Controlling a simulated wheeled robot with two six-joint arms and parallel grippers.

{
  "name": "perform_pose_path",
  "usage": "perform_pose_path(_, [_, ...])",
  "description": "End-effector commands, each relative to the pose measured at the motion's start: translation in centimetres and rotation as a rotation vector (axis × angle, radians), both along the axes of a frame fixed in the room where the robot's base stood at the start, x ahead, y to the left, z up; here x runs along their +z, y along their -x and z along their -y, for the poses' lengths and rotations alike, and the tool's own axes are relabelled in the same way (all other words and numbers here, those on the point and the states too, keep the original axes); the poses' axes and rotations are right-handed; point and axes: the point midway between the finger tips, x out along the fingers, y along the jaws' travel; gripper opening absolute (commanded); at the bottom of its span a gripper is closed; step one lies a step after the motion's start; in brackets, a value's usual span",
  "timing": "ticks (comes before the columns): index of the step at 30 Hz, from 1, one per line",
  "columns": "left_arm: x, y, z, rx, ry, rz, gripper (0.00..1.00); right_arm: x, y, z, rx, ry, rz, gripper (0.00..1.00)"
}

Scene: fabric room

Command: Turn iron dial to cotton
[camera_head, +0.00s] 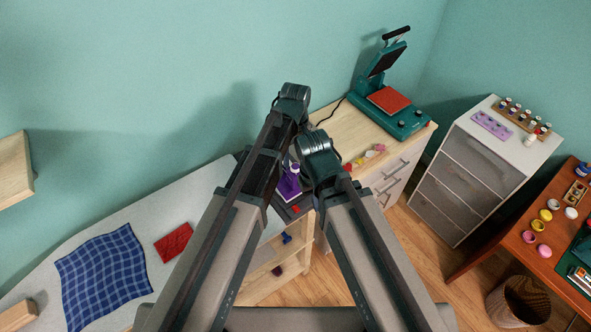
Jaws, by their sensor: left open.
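The purple iron (287,188) stands at the right end of the grey-covered ironing board (205,187), between my two arms. My arms hide part of it. I cannot make out its dial or the cotton mark. A small red part (296,209) shows just below it. My left gripper (296,167) is open and close to the iron, mostly hidden by the arm links; I cannot tell whether it touches. My right arm reaches up beside the iron on its right, and its gripper is hidden.
A blue checked cloth (103,272) and a red folded cloth (174,242) lie on the board. A teal heat press (392,108) stands on the wooden cabinet (340,128) behind. A grey drawer unit (455,185) and craft table (497,229) are at right. Floor shows between them.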

Motion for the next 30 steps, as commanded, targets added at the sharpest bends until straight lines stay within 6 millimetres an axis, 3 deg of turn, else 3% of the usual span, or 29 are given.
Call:
perform_pose_path(1, [-1.5, 0.0, 0.0, 0.0, 0.0, 0.0, 0.72, -1.5, 0.0, 0.0, 0.002, 0.0, 0.0, 0.0])
perform_pose_path(6, [-3.2, 0.0, 0.0, 0.0, 0.0, 0.0, 0.72, -3.2, 0.0, 0.0, 0.007, 0.001, 0.0, 0.0])
perform_pose_path(18, [-3.5, 0.0, 0.0, 0.0, 0.0, 0.0, 0.72, -3.5, 0.0, 0.0, 0.009, 0.002, 0.0, 0.0])
perform_pose_path(30, [-3.5, 0.0, 0.0, 0.0, 0.0, 0.0, 0.0, -3.5, 0.0, 0.0, 0.008, 0.002, 0.0, 0.0])
